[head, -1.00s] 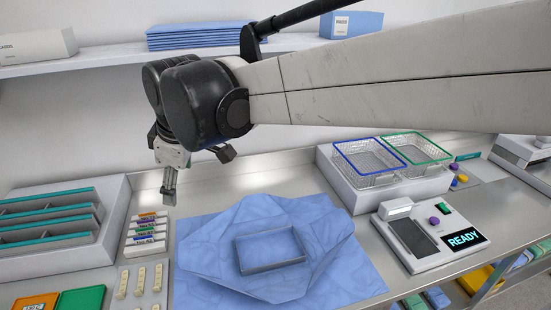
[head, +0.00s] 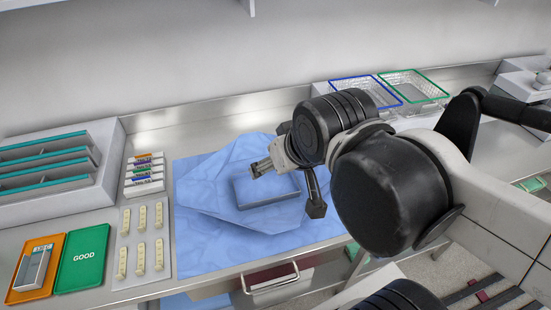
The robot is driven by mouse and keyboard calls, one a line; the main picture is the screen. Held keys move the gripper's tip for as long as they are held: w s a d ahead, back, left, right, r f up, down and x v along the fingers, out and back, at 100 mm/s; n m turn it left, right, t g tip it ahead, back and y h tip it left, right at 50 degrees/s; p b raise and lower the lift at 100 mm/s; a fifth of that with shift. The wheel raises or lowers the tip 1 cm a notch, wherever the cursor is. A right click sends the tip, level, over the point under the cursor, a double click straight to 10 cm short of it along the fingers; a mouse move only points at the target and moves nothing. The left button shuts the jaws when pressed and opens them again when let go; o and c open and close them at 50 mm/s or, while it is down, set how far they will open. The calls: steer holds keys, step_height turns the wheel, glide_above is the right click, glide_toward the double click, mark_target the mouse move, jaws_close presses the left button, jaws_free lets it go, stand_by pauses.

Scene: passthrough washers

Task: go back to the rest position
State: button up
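My gripper (head: 262,169) is in the head view above the blue wrap, near the left end of the grey rectangular tray (head: 240,193). Its fingers are small here, and I cannot tell whether they are open or shut. I see nothing hanging from them. My arm reaches in from the right and hides part of the bench. The tray lies on the unfolded blue wrap (head: 205,195).
Wire baskets with a blue rim (head: 352,82) and a green rim (head: 414,76) stand at the back right. A divided rack (head: 50,200) is at left. An orange tray (head: 22,290) and green GOOD tray (head: 82,258) lie front left. An open-looking drawer (head: 270,285) is below.

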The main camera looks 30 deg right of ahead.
step_height(320, 180, down, 8)
steer(key=b, duration=0.8)
steer(key=shift+r, duration=0.15)
